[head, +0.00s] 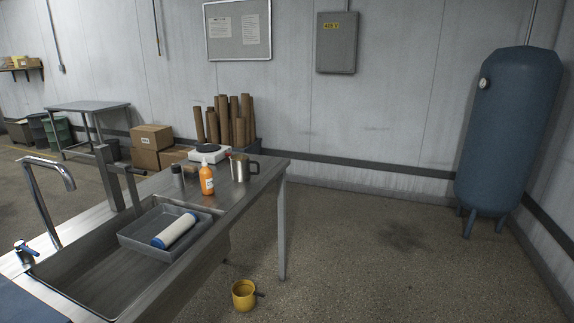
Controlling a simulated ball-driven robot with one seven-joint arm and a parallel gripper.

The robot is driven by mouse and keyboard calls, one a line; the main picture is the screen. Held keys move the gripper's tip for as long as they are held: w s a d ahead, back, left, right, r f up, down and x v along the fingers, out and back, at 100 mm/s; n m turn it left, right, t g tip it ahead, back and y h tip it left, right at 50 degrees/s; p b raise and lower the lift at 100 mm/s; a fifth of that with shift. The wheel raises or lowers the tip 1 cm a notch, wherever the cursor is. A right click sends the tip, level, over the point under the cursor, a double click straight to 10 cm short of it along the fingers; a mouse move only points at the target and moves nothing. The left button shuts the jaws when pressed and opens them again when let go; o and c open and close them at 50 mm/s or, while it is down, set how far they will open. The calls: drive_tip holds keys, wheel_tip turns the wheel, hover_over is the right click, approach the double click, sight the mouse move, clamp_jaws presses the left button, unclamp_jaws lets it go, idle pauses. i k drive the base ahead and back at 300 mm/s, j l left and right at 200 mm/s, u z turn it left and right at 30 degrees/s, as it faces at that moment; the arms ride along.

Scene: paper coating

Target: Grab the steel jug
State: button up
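The steel jug (240,168) stands upright near the far right corner of the steel sink table (262,183). It is a shiny metal cylinder, and its dark handle sticks out to the right. An orange bottle (207,180) stands just left of it, and a white scale-like device (208,153) sits behind it to the left. My gripper is not in view.
The sink basin holds a grey tray (135,242) with a white and blue roller (175,231). A tap (55,178) rises at the left. A yellow pot (243,294) sits on the floor by the table. Open floor lies to the right, before a blue tank (508,130).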

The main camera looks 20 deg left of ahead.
sight(239, 163)
drive_tip(key=i+u, duration=0.1)
drive_tip(key=i, duration=0.85)
drive_tip(key=i+l+u, duration=0.1)
drive_tip(key=i, duration=0.85)
